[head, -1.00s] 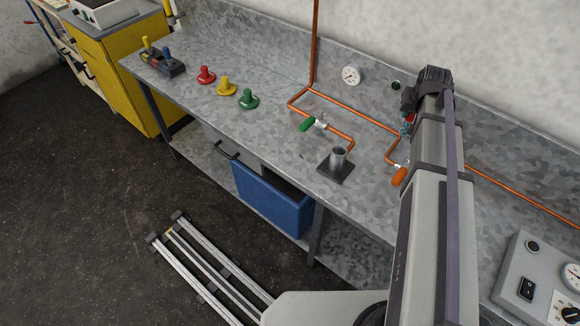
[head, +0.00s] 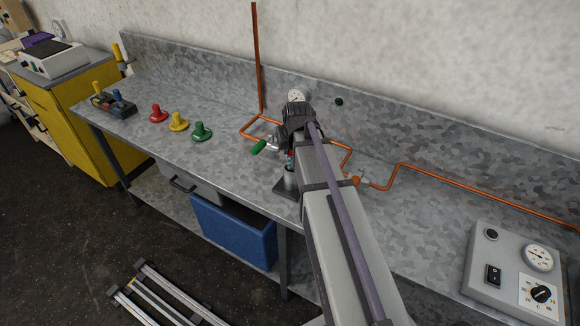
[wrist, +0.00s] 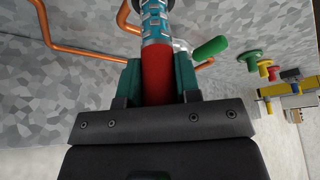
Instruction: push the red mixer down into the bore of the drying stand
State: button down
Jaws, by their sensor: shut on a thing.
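The red mixer (wrist: 158,78) is held between the two teal fingers of my gripper (wrist: 158,70) in the wrist view. A silver part with teal bands (wrist: 153,22) runs on from the red part and leaves the top of that view. In the head view my gripper (head: 291,162) is at the drying stand, mostly hidden behind my wrist and arm. The drying stand (head: 282,188) has a dark square base and a grey upright tube, partly covered by my arm. I cannot tell whether the mixer's lower end is inside the bore.
Copper pipes (head: 410,165) run along the back of the bench, with a green valve handle (head: 258,147) close left of my gripper. Red (head: 158,113), yellow (head: 179,121) and green (head: 201,131) knobbed pieces stand further left. A grey control box (head: 515,270) is at the right.

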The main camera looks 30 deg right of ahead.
aim_at(291, 154)
notch_tip(291, 154, down, 4)
jog(key=b, duration=0.4)
jog(key=shift+r+p, duration=0.3)
jog(key=c, duration=0.8)
grip_release()
jog(key=p+v, duration=1.1)
jog(key=v, duration=0.1)
jog(key=s+a+f+n+g+y, duration=0.1)
jog(key=s+a+g, duration=0.1)
jog(key=s+a, duration=0.55)
jog(key=s+a+n+g, duration=0.2)
jog(key=s+a, duration=0.3)
jog(key=a, duration=0.5)
jog(key=f+b, duration=0.5)
jog(key=shift+d+f, duration=0.2)
jog(key=shift+d, duration=0.1)
